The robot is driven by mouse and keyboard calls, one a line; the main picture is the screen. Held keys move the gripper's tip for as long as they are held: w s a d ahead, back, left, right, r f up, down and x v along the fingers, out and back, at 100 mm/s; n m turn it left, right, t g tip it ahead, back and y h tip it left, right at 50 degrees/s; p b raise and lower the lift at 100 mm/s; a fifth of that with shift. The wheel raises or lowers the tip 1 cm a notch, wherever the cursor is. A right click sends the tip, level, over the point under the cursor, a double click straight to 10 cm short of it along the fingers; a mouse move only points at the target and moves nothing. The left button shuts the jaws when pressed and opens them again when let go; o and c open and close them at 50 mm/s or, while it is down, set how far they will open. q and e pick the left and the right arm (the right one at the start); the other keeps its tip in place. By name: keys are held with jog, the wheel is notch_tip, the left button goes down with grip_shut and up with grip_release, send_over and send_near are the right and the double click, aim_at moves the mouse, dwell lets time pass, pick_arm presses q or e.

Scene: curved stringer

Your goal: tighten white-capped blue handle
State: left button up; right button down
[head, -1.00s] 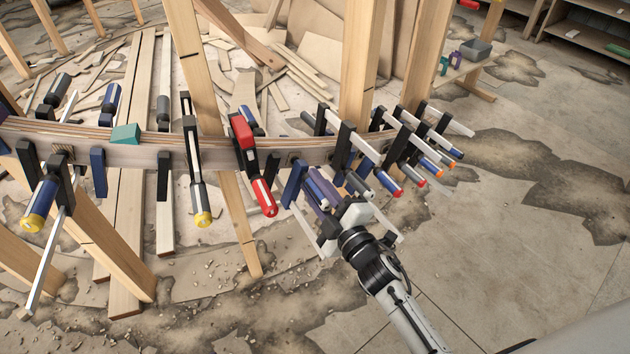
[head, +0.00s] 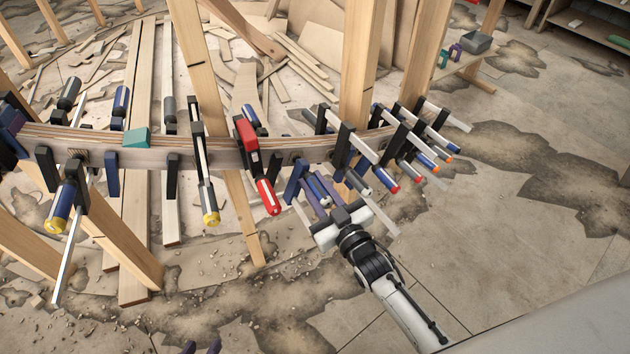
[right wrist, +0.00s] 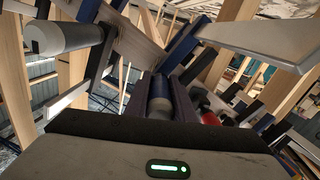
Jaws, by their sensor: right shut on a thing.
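The white-capped blue handle (head: 319,187) belongs to a clamp on the curved laminated beam, right of the red clamp. My right gripper (head: 318,193) is shut around it with purple fingers.
The curved beam (head: 215,150) crosses the scene on upright wooden posts. A red clamp (head: 247,140) is left of the right gripper. Several clamps with red and orange caps (head: 425,160) crowd its right. The floor (head: 480,260) at lower right is clear.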

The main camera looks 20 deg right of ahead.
aim_at(329, 207)
pick_arm(q)
jog(key=shift+a+r, duration=0.1)
jog(key=shift+r, duration=0.1)
pick_arm(e)
jog(key=shift+m, duration=0.9)
pick_arm(q)
jog(key=shift+p, duration=0.3)
pick_arm(e)
jog(key=c, duration=1.5)
grip_release()
jog(key=shift+s, duration=0.1)
jog(key=s, duration=0.3)
jog(key=s+d+p, duration=0.1)
jog(key=s, duration=0.5)
jog(key=shift+d+p, duration=0.35)
pick_arm(q)
jog(key=shift+s+r, duration=0.1)
jog(key=shift+r, duration=0.4)
pick_arm(e)
jog(key=shift+s+d, duration=0.1)
jog(key=shift+s, duration=0.4)
